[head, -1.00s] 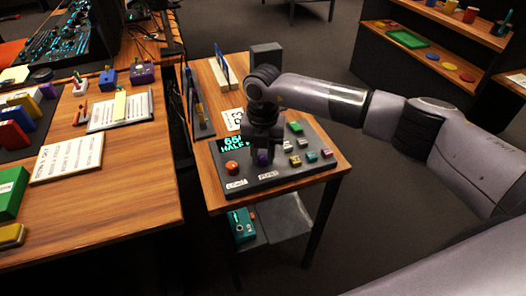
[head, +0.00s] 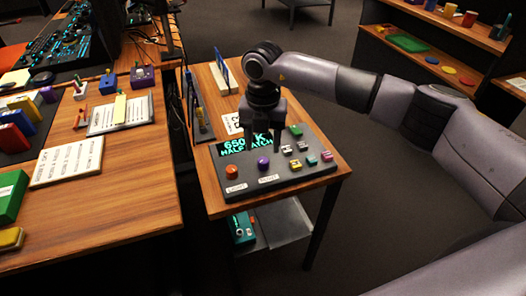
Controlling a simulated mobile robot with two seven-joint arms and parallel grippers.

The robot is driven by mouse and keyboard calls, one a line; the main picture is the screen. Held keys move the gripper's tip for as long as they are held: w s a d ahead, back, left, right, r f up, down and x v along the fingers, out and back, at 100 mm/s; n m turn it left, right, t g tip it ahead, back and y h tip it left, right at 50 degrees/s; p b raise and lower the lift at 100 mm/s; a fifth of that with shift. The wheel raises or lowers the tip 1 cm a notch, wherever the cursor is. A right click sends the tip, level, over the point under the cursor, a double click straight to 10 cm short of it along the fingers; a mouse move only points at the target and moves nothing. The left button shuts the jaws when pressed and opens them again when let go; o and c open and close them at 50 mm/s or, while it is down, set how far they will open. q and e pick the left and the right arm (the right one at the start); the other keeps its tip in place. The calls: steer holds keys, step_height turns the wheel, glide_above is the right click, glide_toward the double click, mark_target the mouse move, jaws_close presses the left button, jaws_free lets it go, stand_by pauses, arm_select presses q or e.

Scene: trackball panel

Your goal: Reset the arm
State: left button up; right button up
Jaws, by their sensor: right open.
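My right gripper (head: 263,142) points down above the trackball panel (head: 290,180), near its display. Its two fingers are apart with nothing between them. The purple ball (head: 263,162) shows clear just below the fingers. A red ball or knob (head: 232,171) sits to its left. The lit display (head: 236,145) shows green text, partly hidden behind the fingers. My right arm comes in from the right. My left gripper is not in view.
The panel stands on a small wooden table (head: 215,205) with a lower shelf (head: 285,222) holding a teal box (head: 242,228). Upright boards (head: 198,110) stand at its left.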

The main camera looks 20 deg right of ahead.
steer(key=shift+r, duration=1)
steer(key=shift+a+f, duration=0.1)
